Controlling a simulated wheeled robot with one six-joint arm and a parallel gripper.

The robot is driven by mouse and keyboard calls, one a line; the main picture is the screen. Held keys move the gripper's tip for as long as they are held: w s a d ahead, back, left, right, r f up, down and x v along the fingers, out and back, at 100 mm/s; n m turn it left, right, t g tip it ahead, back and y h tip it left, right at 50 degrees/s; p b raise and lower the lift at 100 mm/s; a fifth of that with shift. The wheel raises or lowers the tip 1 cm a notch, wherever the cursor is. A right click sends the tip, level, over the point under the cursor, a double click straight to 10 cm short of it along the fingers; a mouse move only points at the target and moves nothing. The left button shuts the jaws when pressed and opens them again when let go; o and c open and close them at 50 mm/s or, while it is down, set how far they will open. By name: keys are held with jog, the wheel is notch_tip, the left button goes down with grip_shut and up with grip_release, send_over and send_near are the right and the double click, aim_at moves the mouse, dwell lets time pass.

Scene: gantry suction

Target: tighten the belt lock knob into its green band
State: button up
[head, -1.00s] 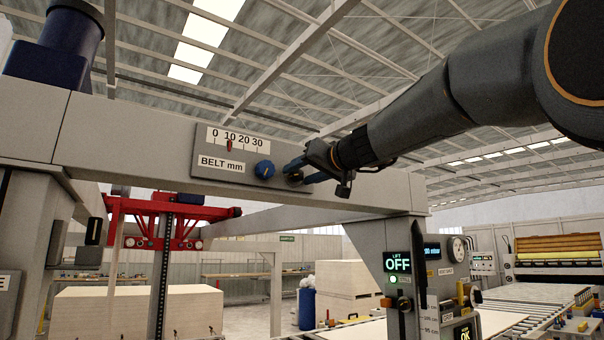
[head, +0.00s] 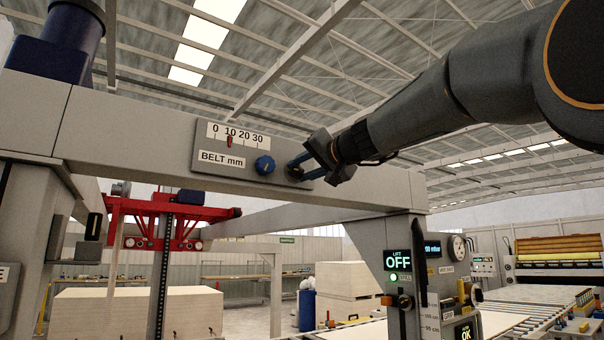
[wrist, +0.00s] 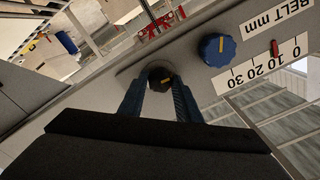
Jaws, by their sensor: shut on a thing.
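The belt lock knob (wrist: 160,78) is small and dark with a yellow mark, set on the grey beam right of the blue knob in the head view. My gripper (head: 294,170) is at the beam, its two blue fingers closed on the lock knob from either side. In the wrist view the fingertips (wrist: 158,82) flank the knob. I cannot make out a green band around it. The blue knob (head: 264,166), with a yellow line, also shows in the wrist view (wrist: 217,49). The BELT mm scale (head: 236,136) has its red pointer near 10.
The grey beam (head: 130,133) spans the view in front of me. A red suction frame (head: 165,207) hangs behind it. A panel (head: 405,260) reading LIFT OFF is on the right post. Pallet stacks stand further back.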

jog(key=shift+m, duration=1.1)
jog(key=o, duration=1.1)
jog(key=shift+c, duration=0.2)
jog(key=b+v, duration=0.4)
jog(key=v, duration=0.3)
jog(key=shift+s+d, duration=0.25)
jog(key=shift+s, duration=0.1)
